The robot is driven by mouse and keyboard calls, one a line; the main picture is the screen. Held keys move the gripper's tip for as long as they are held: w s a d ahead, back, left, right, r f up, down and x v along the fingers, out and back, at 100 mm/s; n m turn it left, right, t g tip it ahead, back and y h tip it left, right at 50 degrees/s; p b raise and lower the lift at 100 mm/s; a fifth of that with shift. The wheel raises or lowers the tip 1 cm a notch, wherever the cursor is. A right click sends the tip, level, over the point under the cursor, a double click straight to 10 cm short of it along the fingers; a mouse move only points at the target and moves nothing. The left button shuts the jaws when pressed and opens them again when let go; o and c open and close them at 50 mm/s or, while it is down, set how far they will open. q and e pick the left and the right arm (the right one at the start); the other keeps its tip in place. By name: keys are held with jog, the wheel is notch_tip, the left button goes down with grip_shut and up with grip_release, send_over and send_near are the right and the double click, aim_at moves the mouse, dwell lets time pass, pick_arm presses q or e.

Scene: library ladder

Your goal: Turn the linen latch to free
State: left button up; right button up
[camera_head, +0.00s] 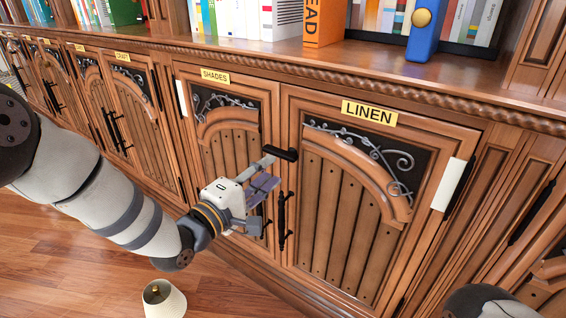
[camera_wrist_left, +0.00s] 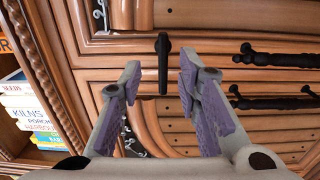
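The linen door (camera_head: 345,215) is a shut wooden cabinet door under the yellow LINEN label (camera_head: 369,113). A short black latch (camera_head: 283,153) sits at its upper left, lying roughly level, across the handle direction, near the seam with the shades door. My left gripper (camera_head: 262,190) is in front of the seam, just below and left of the latch in the head view. In the left wrist view the latch (camera_wrist_left: 163,62) shows ahead, between the two spread, empty fingertips. I cannot tell whether a finger touches it. My right gripper is out of view.
Black vertical door handles (camera_head: 282,220) hang below the latch. The shades door (camera_head: 228,150) is shut on the left. Books and a blue bookend-like object (camera_head: 427,30) stand on the shelf above. A cream lampshade-like object (camera_head: 164,299) is on the wooden floor.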

aim_at(284, 159)
pick_arm(q)
jog(key=x, duration=0.2)
jog(key=b+x, duration=0.1)
jog(key=x, duration=0.2)
jog(key=shift+w+d+f, duration=0.25)
jog(key=shift+f, duration=0.1)
jog(key=shift+w+d+r+b, duration=0.15)
jog(key=shift+w+d+b, duration=0.2)
jog(key=shift+w, duration=0.15)
jog(key=shift+a, duration=0.1)
grip_shut()
